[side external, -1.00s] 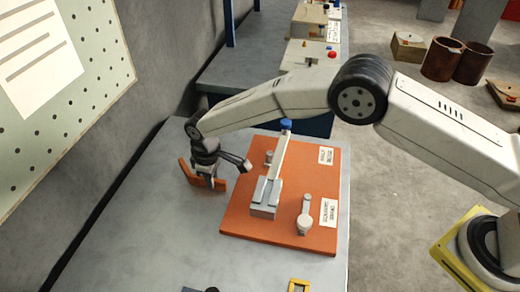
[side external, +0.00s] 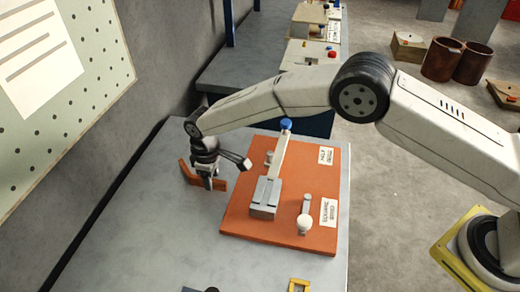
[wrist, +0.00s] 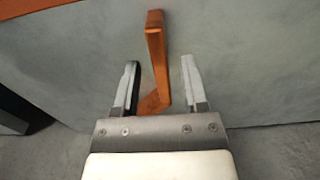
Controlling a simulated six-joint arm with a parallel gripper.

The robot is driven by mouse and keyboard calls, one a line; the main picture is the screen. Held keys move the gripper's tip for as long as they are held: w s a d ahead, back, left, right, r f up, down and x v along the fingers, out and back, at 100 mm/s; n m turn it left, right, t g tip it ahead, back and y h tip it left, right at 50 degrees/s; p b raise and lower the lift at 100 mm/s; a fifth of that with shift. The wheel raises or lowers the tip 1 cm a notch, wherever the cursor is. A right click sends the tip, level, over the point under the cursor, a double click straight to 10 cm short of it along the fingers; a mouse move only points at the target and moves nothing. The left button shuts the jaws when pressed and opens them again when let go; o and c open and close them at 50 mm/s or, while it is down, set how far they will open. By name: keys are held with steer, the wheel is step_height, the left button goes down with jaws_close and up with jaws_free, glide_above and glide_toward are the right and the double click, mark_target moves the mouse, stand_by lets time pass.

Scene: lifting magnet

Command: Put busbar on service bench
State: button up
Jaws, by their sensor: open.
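The busbar (side external: 188,172) is an orange, bent bar on the grey service bench (side external: 130,235), at the left of the orange board. In the wrist view the busbar (wrist: 156,55) runs between my two fingers, with a gap on each side. My gripper (side external: 209,184) points down over the busbar and hides part of it in the side view. In the wrist view my gripper (wrist: 160,80) is open around the bar, and neither finger clearly touches it. Whether the fingertips reach the bench surface cannot be told.
The orange board (side external: 320,190) beside my gripper carries a blue-tipped lever (side external: 285,125), a grey block (side external: 265,197) and a white-knobbed lever (side external: 305,222). A yellow piece (side external: 299,285) lies at the front edge. The bench's left front is clear. A wall stands behind.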

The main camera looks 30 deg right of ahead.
mark_target(213, 179)
step_height(213, 179, up, 12)
steer(key=shift+f, duration=0.2)
stand_by(0.4)
steer(key=shift+d, duration=0.1)
stand_by(0.4)
steer(key=s+d+r+m, duration=0.2)
steer(key=d+m, duration=0.1)
steer(key=d, duration=0.8)
steer(key=s+d+m+t, duration=0.2)
steer(key=s+d+m, duration=0.4)
steer(key=s+d, duration=1.3)
steer(key=shift+s+d+t, duration=0.25)
steer(key=shift+s+t, duration=0.05)
steer(key=shift+s, duration=0.95)
steer(key=shift+f, duration=0.1)
